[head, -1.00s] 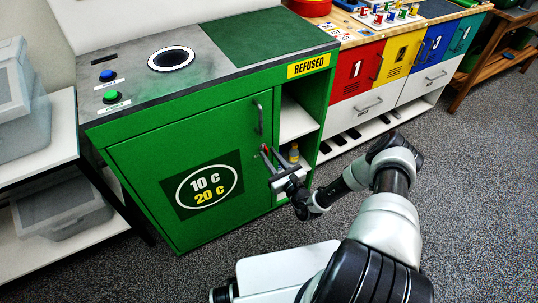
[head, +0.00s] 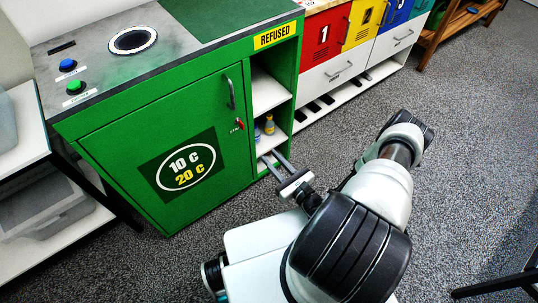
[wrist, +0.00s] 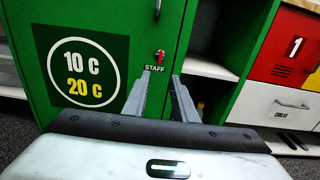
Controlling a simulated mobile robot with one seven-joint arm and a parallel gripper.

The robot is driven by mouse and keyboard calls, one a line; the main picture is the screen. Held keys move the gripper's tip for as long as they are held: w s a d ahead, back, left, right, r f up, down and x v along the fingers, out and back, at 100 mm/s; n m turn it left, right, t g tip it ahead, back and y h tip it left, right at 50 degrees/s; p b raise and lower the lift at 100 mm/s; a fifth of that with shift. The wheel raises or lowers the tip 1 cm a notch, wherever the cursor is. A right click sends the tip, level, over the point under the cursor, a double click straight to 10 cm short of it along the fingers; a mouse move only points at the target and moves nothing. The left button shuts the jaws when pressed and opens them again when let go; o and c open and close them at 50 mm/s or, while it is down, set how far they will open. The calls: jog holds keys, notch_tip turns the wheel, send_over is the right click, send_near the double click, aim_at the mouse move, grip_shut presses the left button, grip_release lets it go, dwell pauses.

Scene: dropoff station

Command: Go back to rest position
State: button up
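My gripper (head: 275,165) is in front of the green station, low beside the open shelf compartment. In the wrist view my gripper (wrist: 163,86) points toward the green cabinet door, its two fingers apart with nothing between them. The green cabinet (head: 110,150) has its door shut, marked "10 C 20 C". A small red key or lock (head: 238,124) sits by the word STAFF on the door; it also shows in the wrist view (wrist: 160,56).
The open shelves (head: 268,92) hold a small yellow bottle (head: 269,126) and a bluish item beside it. Colored numbered drawers (head: 322,35) stand to the right. A white shelf with clear bins (head: 45,205) is at left. Grey floor (head: 470,150) is free at right.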

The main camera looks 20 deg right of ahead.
dwell(0.4)
jog(key=w+a+r+n+g+y, duration=0.1)
jog(key=a+r+n+g+y, duration=0.25)
jog(key=r+n, duration=0.35)
jog(key=w+a+r+n+g+y, duration=0.15)
jog(key=r+n+g+y, duration=0.3)
jog(key=r, duration=0.45)
jog(key=s+a+r+n+g+p, duration=0.1)
jog(key=s+a+r+n+g, duration=0.3)
jog(key=r, duration=0.3)
jog(key=s+a+r+n+g, duration=0.1)
jog(key=s+r+n+g, duration=0.1)
jog(key=r+n+g, duration=0.35)
jog(key=s+d+r+n+t+h+b, duration=0.1)
jog(key=s+d+r+n+t+h, duration=0.15)
jog(key=s+r+n+h, duration=0.6)
jog(key=s+d+r+n+t+h, duration=0.25)
jog(key=s+r+t+h, duration=0.2)
jog(key=r, duration=0.65)
notch_tip(320, 180, up, 15)
jog(key=g+p, duration=0.1)
jog(key=p, duration=1.3)
jog(key=shift+s+a+f+h, duration=0.2)
jog(key=shift+s+a+h, duration=0.05)
jog(key=shift+s+h, duration=0.05)
